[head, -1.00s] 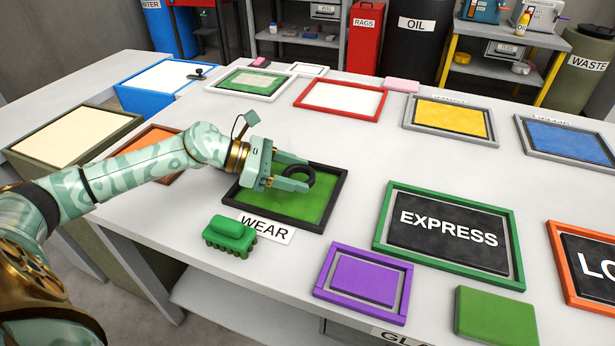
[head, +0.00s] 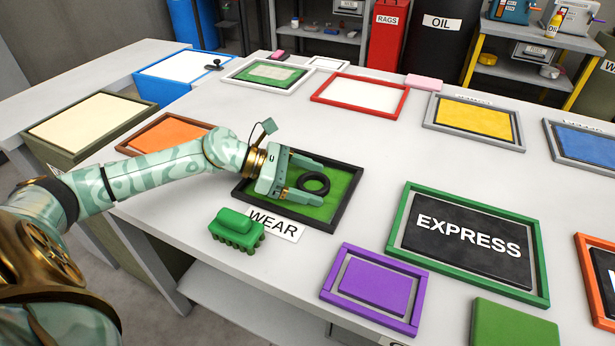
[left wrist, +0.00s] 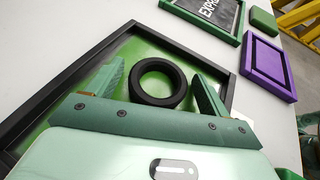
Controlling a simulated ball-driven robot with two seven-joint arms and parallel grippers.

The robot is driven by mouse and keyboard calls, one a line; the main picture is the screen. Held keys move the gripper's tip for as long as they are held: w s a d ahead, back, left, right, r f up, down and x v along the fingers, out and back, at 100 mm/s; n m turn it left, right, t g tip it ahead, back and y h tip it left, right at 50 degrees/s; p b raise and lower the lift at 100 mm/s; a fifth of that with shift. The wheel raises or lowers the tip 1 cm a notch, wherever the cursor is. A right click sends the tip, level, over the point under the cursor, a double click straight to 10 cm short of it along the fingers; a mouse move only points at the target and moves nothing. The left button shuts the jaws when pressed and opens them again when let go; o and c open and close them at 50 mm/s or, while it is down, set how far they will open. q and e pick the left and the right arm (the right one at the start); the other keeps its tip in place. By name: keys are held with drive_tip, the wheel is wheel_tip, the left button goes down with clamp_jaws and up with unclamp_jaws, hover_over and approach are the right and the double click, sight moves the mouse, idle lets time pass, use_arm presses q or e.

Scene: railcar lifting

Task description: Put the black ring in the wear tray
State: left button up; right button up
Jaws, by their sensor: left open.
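The black ring (head: 314,183) lies on the green floor of the wear tray, inside its black frame. The wear tray (head: 345,207) has a white WEAR label in front of it. My left gripper (head: 310,180) is open, low over the tray, with one finger on each side of the ring. In the left wrist view, the ring (left wrist: 158,83) sits between the two spread fingers (left wrist: 160,92), with gaps showing on both sides. My right gripper is not in view.
A green brush-like block (head: 236,230) stands at the front left of the tray. A purple tray (head: 372,286) and the green-framed EXPRESS tray (head: 468,243) lie to the right. A red-framed tray (head: 360,96) is behind. White table between them is clear.

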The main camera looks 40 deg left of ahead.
use_arm(q)
drive_tip(key=shift+r, duration=0.25)
drive_tip(key=p+v, duration=0.3)
drive_tip(key=v, duration=0.4)
drive_tip(key=shift+r, duration=0.2)
drive_tip(key=p+v, duration=0.2)
drive_tip(key=v, duration=0.2)
drive_tip(key=shift+a, duration=0.1)
drive_tip(key=shift+s+a, duration=0.25)
drive_tip(key=shift+a, duration=0.05)
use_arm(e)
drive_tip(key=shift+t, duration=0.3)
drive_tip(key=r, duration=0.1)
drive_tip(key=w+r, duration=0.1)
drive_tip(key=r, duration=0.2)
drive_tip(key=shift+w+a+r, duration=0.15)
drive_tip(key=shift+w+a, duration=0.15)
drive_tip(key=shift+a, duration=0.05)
